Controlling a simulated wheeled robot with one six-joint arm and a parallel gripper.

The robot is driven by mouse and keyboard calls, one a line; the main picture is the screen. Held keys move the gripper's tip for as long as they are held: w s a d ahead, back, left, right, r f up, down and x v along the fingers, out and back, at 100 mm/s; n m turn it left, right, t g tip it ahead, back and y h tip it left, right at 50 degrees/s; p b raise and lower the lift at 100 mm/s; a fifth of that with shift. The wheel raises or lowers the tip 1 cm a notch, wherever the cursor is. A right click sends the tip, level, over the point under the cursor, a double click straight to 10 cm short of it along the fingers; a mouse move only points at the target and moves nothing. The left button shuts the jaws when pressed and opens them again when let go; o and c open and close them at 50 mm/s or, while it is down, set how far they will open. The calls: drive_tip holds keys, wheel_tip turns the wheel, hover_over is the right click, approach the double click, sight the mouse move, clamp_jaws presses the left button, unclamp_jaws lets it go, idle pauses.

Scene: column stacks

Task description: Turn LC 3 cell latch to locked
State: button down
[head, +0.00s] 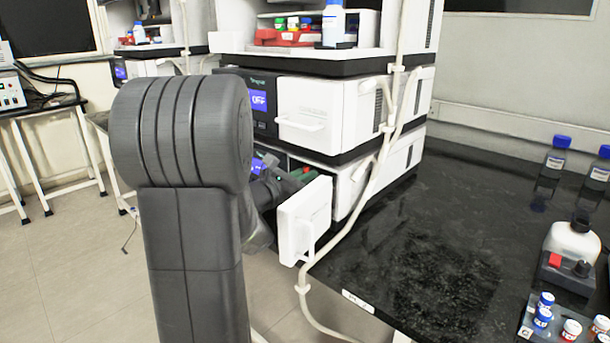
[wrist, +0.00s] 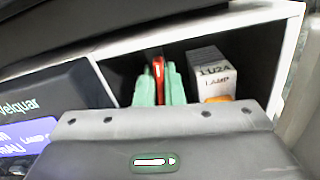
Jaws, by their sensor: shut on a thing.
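The cell latch is a red lever (wrist: 158,68) inside the open compartment of the lower instrument module (head: 345,185). In the wrist view it stands nearly upright. My gripper (wrist: 159,92) has its two pale green fingers on either side of the lever, shut on it. The lower part of the lever is hidden between the fingers. I cannot read any lock marking.
A white door (head: 304,218) hangs open in front of the compartment. A white box marked LAMP (wrist: 213,75) stands right of my fingers. A white tube (head: 368,190) runs down the stack's corner. The black bench (head: 430,250) has bare room right of the stack.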

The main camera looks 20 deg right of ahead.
drive_tip(key=shift+n, duration=0.9)
drive_tip(key=c, duration=1.5)
unclamp_jaws()
drive_tip(key=shift+c, duration=0.2)
drive_tip(key=shift+a+p, duration=0.1)
drive_tip(key=shift+p, duration=0.2)
drive_tip(key=p+v, duration=0.1)
drive_tip(key=v, duration=1.2)
drive_tip(key=shift+s+a+p, duration=0.2)
drive_tip(key=shift+a+p, duration=0.1)
drive_tip(key=shift+p, duration=0.1)
drive_tip(key=shift+d+f, duration=0.1)
drive_tip(key=b+x, duration=0.2)
drive_tip(key=x, duration=1.1)
drive_tip(key=shift+w+d, duration=0.2)
drive_tip(key=shift+d, duration=0.1)
